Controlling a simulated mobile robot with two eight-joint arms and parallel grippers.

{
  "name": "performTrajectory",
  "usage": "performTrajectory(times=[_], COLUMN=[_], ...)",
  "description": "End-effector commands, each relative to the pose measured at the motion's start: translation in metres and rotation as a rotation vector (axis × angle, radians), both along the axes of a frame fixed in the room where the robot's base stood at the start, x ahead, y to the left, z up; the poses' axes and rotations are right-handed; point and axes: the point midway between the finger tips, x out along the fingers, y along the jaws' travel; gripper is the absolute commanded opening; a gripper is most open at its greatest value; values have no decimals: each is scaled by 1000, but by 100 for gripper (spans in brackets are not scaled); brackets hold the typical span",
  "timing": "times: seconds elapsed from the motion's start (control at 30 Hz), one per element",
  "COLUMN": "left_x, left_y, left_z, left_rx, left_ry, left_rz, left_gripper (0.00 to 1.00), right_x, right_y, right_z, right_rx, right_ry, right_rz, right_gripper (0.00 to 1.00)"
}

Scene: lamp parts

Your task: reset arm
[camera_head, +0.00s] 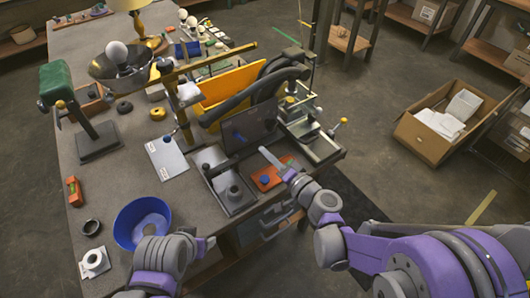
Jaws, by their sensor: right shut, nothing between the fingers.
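My right gripper (265,153) reaches in from the right over the front right of the workbench (120,180). Its fingers are shut and empty, near a dark panel (250,135) and above an orange block (272,176). My left arm is low at the bottom, in front of the blue bowl; its gripper (208,243) is small and partly hidden, so its opening is unclear.
A blue bowl (125,228) sits at the bench's front left. A green-headed stand (55,80) is behind it. Yellow and black parts (225,88) and a metal fixture (310,140) crowd the right side. A cardboard box (415,140) stands on the floor to the right.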

Motion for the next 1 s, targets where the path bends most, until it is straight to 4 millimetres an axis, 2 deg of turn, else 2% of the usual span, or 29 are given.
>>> performTrajectory(times=[0.43,0.57,0.67,0.77,0.87,1.0], left_x=[0,0,1,1,2,2], left_y=[0,0,0,0,0,0], left_z=[0,1,2,4,6,8], left_rx=[0,0,0,0,0,0], left_ry=[0,0,-1,-2,-3,-4], left_rz=[0,0,0,0,0,0], left_gripper=[66,66,66,66,66,66], right_x=[0,-6,-22,-49,-80,-128], right_y=[0,-1,-4,-12,-30,-69], right_z=[0,3,6,5,-3,-19], right_rx=[0,-39,-131,-275,-440,-676], right_ry=[0,7,29,75,146,266], right_rz=[0,15,48,91,120,130], right_gripper=[0,0,0,0,0,0])
